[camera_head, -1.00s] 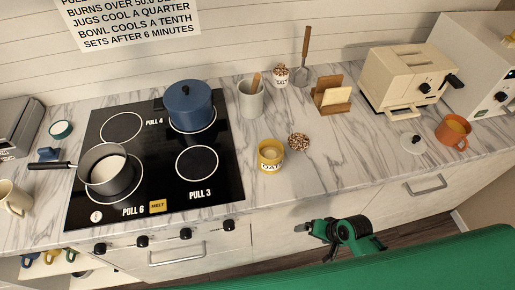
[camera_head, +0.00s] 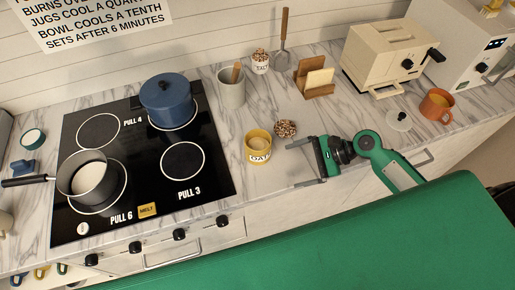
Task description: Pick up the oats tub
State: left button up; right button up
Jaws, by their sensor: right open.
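The oats tub (camera_head: 258,148) is a small yellow tub with a white label, partly readable as "OAT". It stands upright on the marble counter, right of the black hob. My right gripper (camera_head: 294,165) is green with dark grey fingers. It is open and empty at the counter's front edge, a little right of the tub, with its fingers pointing left toward it. The tub is apart from the fingers. My left gripper is not in view.
A brown speckled lid-like piece (camera_head: 285,128) lies just behind and right of the tub. A grey utensil crock (camera_head: 231,88) stands behind. The hob (camera_head: 205,185) holds a blue pot (camera_head: 167,100) and a grey saucepan (camera_head: 92,180). An orange mug (camera_head: 437,105) stands at the right.

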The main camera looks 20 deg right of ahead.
jog(key=w+d+r+m, duration=0.1)
jog(key=w+d+r+m+y, duration=0.1)
jog(key=m, duration=0.1)
jog(key=w+d+r+m+t, duration=0.1)
jog(key=shift+w+d+r+m, duration=0.15)
jog(key=shift+w+m, duration=0.2)
jog(key=shift+m, duration=0.05)
jog(key=shift+w+r, duration=0.15)
jog(key=shift+w, duration=0.05)
jog(key=p, duration=0.2)
send_near(258, 148)
jog(key=s+a+r, duration=0.1)
jog(key=s+a, duration=0.1)
jog(key=shift+a+r+m+y, duration=0.3)
jog(key=shift+a+r, duration=0.05)
jog(key=shift+r, duration=0.05)
jog(key=shift+w+a+f, duration=0.2)
jog(key=shift+a+f, duration=0.1)
jog(key=shift+a, duration=0.15)
jog(key=p+x, duration=0.1)
jog(key=x, duration=0.2)
jog(key=p+x, duration=0.1)
jog(key=shift+w+f+p, duration=0.35)
jog(key=shift+w+f, duration=0.05)
jog(key=shift+w, duration=0.05)
jog(key=shift+a+f, duration=0.25)
jog(key=shift+a, duration=0.05)
jog(key=shift+c, duration=0.4)
jog(key=c, duration=1)
